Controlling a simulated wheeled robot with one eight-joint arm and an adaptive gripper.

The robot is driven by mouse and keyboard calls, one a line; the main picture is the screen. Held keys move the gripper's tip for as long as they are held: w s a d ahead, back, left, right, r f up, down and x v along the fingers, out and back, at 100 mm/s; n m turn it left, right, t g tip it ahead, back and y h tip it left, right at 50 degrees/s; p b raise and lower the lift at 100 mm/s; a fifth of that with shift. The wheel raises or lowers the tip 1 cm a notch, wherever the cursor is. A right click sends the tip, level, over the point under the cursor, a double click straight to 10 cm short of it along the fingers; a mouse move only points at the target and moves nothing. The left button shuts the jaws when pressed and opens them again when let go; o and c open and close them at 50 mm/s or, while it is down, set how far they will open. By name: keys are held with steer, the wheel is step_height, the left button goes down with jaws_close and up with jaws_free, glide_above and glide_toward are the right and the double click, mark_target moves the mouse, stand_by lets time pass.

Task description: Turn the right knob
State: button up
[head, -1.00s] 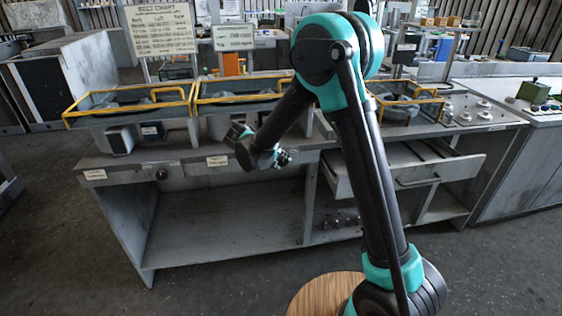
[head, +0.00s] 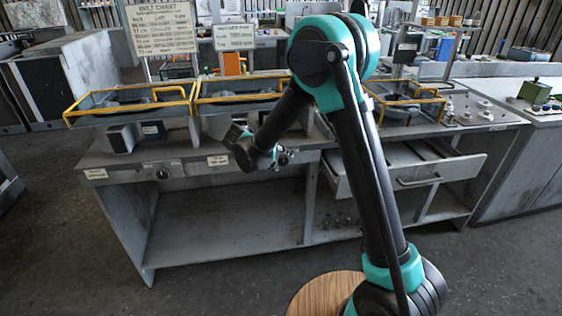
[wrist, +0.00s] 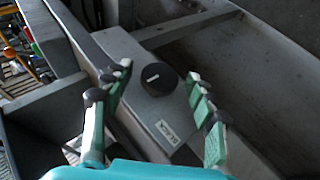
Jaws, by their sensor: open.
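A round black knob (wrist: 158,80) with a short white mark sits on a grey panel in the wrist view. My gripper (wrist: 160,74) is open, with one finger on each side of the knob. The fingers look apart from it, though I cannot tell how far they reach down around it. In the head view my gripper (head: 284,158) is in front of the bench's front panel, and the knob there is hidden behind it. Another dark knob (head: 162,174) shows farther left on the same panel.
A small white label (wrist: 166,132) is beside the knob. An open drawer (head: 405,178) juts out to the right of my gripper. Yellow-railed trays (head: 135,105) stand on the bench top. The floor in front of the bench is clear.

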steer(key=v, duration=1.2)
steer(key=shift+d, duration=0.1)
steer(key=s+d+f+m+g+y, duration=0.1)
steer(key=s+d+f+g+y, duration=0.15)
steer(key=d, duration=0.85)
steer(key=s+d+f+m+g+y, duration=0.1)
steer(key=s+d, duration=0.3)
steer(key=d, duration=0.8)
steer(key=s+d+f+m+y, duration=0.1)
steer(key=s+d+f, duration=0.2)
steer(key=s+d, duration=0.2)
steer(key=s+d+f+m+y, duration=0.2)
steer(key=s+d, duration=0.3)
steer(key=s, duration=0.4)
steer(key=shift+f+t, duration=0.35)
steer(key=shift+f, duration=0.2)
steer(key=shift+c, duration=0.2)
